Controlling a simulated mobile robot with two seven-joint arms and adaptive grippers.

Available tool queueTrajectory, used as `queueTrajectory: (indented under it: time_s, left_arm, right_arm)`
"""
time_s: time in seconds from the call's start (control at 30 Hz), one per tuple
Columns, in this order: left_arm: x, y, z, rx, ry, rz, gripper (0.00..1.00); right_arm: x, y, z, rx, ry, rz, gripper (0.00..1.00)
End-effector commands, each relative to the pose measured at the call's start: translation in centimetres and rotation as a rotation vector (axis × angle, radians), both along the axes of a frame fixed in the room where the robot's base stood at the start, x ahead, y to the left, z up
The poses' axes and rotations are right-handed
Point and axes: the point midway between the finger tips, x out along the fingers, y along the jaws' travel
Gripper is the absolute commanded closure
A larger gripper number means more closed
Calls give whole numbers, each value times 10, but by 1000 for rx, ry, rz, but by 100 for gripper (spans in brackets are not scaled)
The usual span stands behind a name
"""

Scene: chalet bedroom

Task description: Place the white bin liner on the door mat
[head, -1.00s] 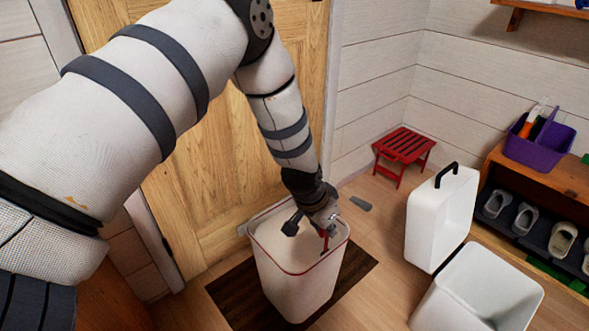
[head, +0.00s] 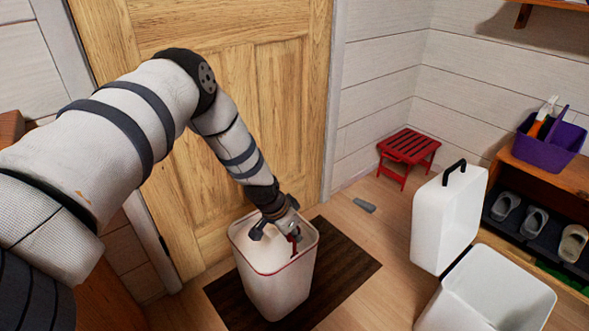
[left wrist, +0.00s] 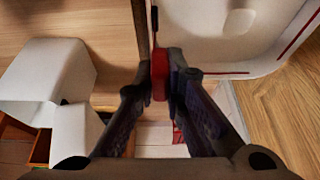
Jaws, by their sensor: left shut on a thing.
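The white bin liner (head: 275,288) is a tall, open white bucket with a red line round its rim. It appears upright over the dark brown striped door mat (head: 348,262), in front of the wooden door. I cannot tell whether its base touches the mat. My left gripper (head: 294,238) is at the liner's right rim, shut on its red handle. In the left wrist view the fingers (left wrist: 160,82) close on the red piece, with the liner (left wrist: 225,40) at upper right. My right gripper is not in view.
A white bin shell (head: 490,290) and an upright white part with a black handle (head: 448,220) stand at the right. A red stool (head: 408,149), a grey object (head: 364,205) and a shoe shelf with a purple caddy (head: 548,148) lie beyond.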

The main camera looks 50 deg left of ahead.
Motion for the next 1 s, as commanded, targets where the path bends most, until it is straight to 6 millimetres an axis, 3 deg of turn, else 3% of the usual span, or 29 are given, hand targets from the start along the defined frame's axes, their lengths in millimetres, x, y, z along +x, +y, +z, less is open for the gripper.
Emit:
queueTrajectory:
  time_s: [0.07, 0.33, 0.37, 0.43, 0.73, 0.87, 1.0]
  left_arm:
    - [0, 1, -10, 3, 0, 0, 100]
    - [1, 1, -10, 3, -3, 0, 100]
    - [0, 1, -11, 2, 0, 1, 88]
    - [0, 1, -10, 2, -1, 1, 72]
    - [0, 0, -9, 2, -1, 1, 70]
    - [-4, 1, 11, 0, -6, 0, 70]
    - [-19, 1, 50, -1, -9, 2, 70]
  right_arm:
    - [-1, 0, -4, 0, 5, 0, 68]
    - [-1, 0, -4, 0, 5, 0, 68]
    - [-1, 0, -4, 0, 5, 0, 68]
    - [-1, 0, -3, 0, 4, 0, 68]
    - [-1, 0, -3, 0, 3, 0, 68]
    - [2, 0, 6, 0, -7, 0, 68]
    - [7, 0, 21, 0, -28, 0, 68]
